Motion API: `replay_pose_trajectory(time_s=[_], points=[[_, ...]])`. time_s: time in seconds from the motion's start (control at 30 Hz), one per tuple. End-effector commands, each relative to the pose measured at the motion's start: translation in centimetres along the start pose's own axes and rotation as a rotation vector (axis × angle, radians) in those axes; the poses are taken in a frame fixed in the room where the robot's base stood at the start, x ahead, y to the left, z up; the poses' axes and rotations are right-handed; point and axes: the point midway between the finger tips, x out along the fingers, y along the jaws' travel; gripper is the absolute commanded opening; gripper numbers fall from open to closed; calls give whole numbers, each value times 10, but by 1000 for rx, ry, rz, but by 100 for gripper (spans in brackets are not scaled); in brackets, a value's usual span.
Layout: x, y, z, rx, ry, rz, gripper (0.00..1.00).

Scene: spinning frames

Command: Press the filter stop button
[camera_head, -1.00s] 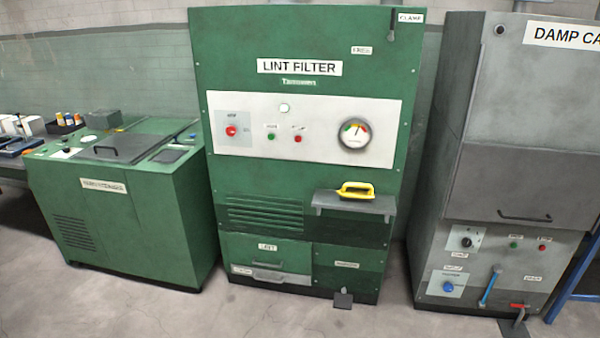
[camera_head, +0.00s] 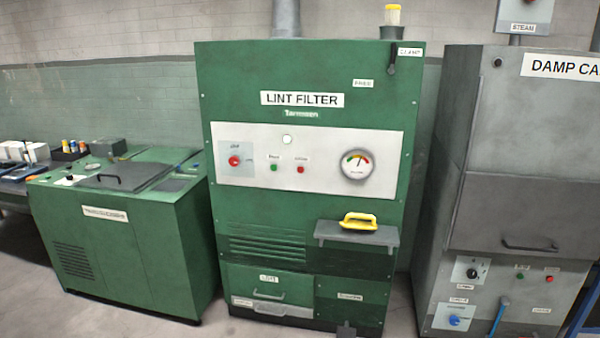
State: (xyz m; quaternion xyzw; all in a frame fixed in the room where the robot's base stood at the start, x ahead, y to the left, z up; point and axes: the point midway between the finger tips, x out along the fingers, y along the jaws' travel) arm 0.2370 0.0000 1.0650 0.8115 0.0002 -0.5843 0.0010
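The green lint filter cabinet (camera_head: 308,90) stands upright in the middle of the head view. Its pale control panel (camera_head: 330,143) carries a red button (camera_head: 300,169) beside a green button (camera_head: 274,168); the small labels above them are too blurred to read surely. A larger red knob (camera_head: 234,161) sits on a light plate at the panel's left. A round white lamp (camera_head: 287,139) is above the buttons, and a dial gauge (camera_head: 357,163) is at the right. Nothing touches the panel. My gripper is not in view.
A shelf (camera_head: 356,235) with a yellow-handled tool (camera_head: 359,221) juts from the filter's lower right. A low green machine (camera_head: 125,235) stands left and a grey damp cabinet (camera_head: 520,130) right. A lint drawer (camera_head: 269,281) is shut. Some floor (camera_head: 215,318) shows in front.

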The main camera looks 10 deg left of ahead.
Motion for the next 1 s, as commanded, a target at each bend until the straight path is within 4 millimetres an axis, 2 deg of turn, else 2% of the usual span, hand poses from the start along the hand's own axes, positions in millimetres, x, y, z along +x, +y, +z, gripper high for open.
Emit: replay_pose_trajectory(time_s=[0.07,0.47,1.0], points=[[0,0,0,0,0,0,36],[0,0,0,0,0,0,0],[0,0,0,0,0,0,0]])
